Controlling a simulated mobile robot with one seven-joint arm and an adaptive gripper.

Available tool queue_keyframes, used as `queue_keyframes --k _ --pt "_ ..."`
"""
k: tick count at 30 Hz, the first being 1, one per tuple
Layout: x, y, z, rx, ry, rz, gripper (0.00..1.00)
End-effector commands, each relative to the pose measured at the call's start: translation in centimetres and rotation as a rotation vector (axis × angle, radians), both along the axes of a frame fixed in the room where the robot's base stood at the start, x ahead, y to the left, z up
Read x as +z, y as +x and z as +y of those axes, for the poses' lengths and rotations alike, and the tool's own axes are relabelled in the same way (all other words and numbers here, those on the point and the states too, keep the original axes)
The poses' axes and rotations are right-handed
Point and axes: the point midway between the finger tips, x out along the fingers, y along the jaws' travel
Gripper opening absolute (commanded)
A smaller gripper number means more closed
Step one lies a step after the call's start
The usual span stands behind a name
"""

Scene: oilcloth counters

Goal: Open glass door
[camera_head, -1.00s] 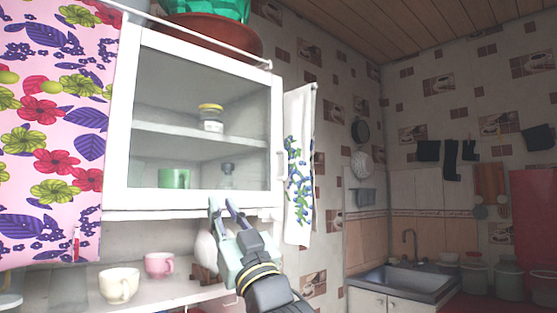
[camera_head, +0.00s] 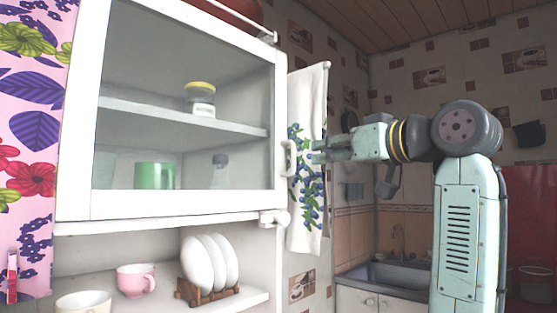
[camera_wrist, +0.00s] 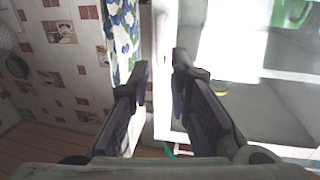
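The white-framed glass door (camera_head: 188,208) of the wall cabinet is shut. Its white handle (camera_head: 288,158) is on the right side of the frame. My gripper (camera_head: 318,152) is just right of the handle at the same height, pointing left towards it. In the wrist view, my gripper (camera_wrist: 161,68) is open, its dark fingers apart with nothing held between them. The door's white frame (camera_wrist: 163,110) shows past the gap.
A towel (camera_head: 308,190) hangs behind my gripper. Behind the glass are a jar (camera_head: 201,104) and a green mug (camera_head: 154,176). Plates (camera_head: 208,262) in a rack and a pink cup (camera_head: 136,280) stand on the shelf below. A floral curtain (camera_head: 30,130) hangs at left.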

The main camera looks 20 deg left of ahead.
Motion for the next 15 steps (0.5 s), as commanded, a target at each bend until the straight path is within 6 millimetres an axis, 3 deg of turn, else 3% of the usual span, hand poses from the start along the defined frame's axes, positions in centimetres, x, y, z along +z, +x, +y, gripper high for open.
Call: queue_keyframes --k 7,15 --pt "0.2 0.5 0.8 0.002 -0.001 0.002 0.18" --pt "0.3 3.0 5.0 0.003 -0.001 0.004 0.18"
